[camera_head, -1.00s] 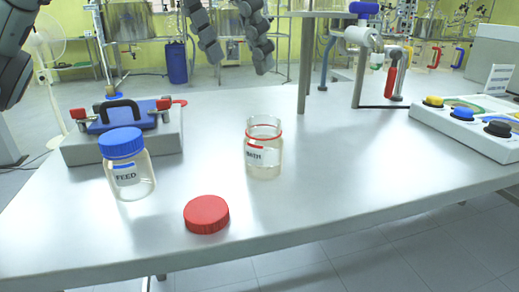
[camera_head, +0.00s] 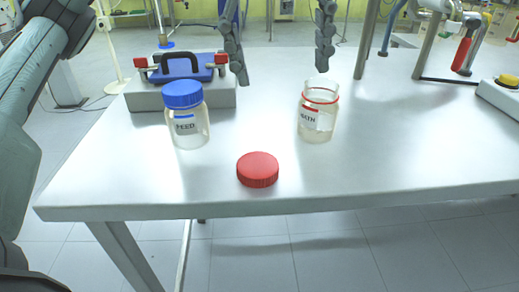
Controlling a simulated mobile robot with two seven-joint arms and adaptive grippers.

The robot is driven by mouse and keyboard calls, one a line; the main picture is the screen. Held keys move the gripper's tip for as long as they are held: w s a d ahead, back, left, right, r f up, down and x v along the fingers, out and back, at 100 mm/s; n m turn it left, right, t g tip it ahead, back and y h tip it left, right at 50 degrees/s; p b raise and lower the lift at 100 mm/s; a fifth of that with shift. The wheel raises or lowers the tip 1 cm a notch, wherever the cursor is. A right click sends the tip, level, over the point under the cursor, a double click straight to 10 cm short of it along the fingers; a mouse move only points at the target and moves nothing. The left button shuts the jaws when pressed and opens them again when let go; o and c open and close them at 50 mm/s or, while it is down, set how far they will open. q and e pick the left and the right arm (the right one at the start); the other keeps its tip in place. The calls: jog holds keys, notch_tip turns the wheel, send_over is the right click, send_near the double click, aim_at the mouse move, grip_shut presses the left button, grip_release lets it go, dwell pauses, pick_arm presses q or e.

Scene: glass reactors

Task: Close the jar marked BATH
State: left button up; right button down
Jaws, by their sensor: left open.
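The BATH jar (camera_head: 317,116) is clear glass with a red ring at its neck and a red-marked label. It stands upright and open on the table. A red screw lid (camera_head: 258,171) lies flat on the table, nearer to me and left of the jar. My left gripper (camera_head: 283,75) hangs from the top edge with its two fingers spread wide and nothing between them. It is above and behind the lid, and its right finger appears just above the jar's mouth. Its palm is out of frame. My right gripper is not in view.
The FEED jar (camera_head: 187,117) with a blue lid stands left of the red lid. Behind it is a grey block (camera_head: 180,97) with a blue, black-handled plate. A red-handled clamp (camera_head: 463,52) and a control box (camera_head: 503,92) are at right. The table's front edge is close to the lid.

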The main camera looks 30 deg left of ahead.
pick_arm(q)
jog(key=s+f+n, duration=0.1)
jog(key=n, duration=0.2)
jog(key=s+f+n+g+p, duration=0.1)
jog(key=n, duration=0.2)
jog(key=s+a+f+n+g+y, duration=0.1)
jog(key=s+f+n, duration=0.1)
jog(key=n, duration=0.2)
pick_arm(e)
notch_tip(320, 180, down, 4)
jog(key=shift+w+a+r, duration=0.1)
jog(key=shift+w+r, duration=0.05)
